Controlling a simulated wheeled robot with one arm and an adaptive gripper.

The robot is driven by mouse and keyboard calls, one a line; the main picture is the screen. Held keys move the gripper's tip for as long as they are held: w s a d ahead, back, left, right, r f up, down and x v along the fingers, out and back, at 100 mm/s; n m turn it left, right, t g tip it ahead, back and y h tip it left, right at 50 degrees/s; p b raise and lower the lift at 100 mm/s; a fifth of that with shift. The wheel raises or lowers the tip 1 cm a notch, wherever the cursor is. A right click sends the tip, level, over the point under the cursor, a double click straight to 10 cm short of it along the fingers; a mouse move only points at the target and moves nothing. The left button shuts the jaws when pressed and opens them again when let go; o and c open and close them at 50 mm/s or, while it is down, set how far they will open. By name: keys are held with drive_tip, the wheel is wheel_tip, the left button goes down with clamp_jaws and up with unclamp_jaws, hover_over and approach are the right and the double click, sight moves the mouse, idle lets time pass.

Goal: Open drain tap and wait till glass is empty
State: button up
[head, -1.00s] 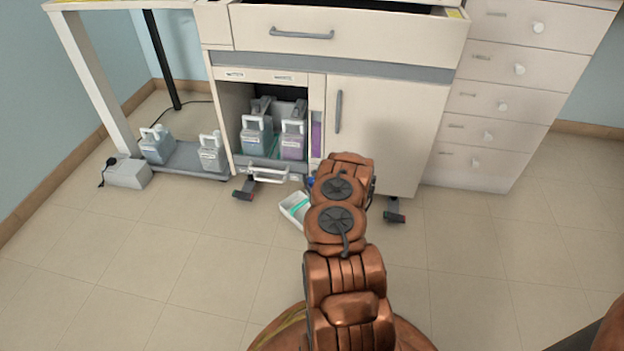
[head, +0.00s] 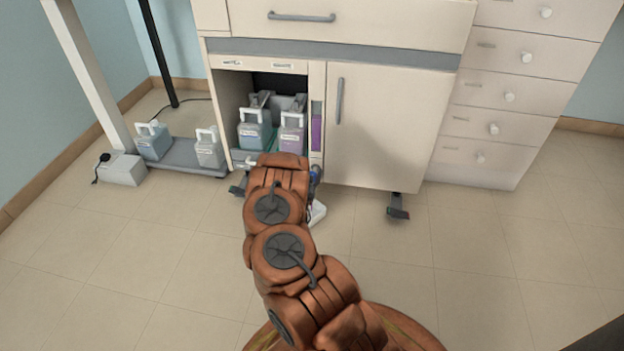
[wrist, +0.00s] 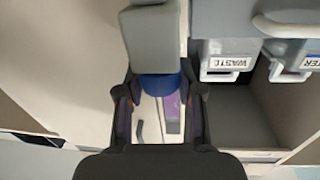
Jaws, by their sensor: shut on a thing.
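In the wrist view, my gripper (wrist: 160,100) has its two dark fingers on either side of a blue part (wrist: 158,88) below a grey block (wrist: 152,40). The fingers are shut on this blue part, which looks like the drain tap. Whether the tap is turned open cannot be told. In the head view, my arm hides the gripper, and a small blue piece (head: 317,174) shows just right of the arm's end, low at the cabinet front.
An open cabinet bay holds containers, one labelled WASTE (wrist: 225,62). A closed cabinet door (head: 385,125) stands to the right, with a drawer column (head: 500,95) beyond. More bottles (head: 153,140) stand on a low tray at left. A white item (head: 316,213) lies partly hidden behind my arm. Open floor surrounds me.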

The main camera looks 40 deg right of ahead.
drive_tip(key=shift+w+m+g+h+b, duration=0.2)
drive_tip(key=shift+m+g+h+b, duration=0.35)
drive_tip(key=shift+m+g, duration=0.85)
drive_tip(key=shift+s+m+g+h, duration=0.1)
drive_tip(key=shift+m+g+h, duration=0.35)
drive_tip(key=shift+g, duration=0.65)
drive_tip(key=shift+s+m+g+h, duration=0.1)
drive_tip(key=shift+m+g, duration=0.55)
drive_tip(key=shift+g, duration=0.45)
drive_tip(key=shift+m+g, duration=0.3)
drive_tip(key=shift+g, duration=0.3)
drive_tip(key=o, duration=1.2)
drive_tip(key=shift+c, duration=0.2)
drive_tip(key=a, duration=1.2)
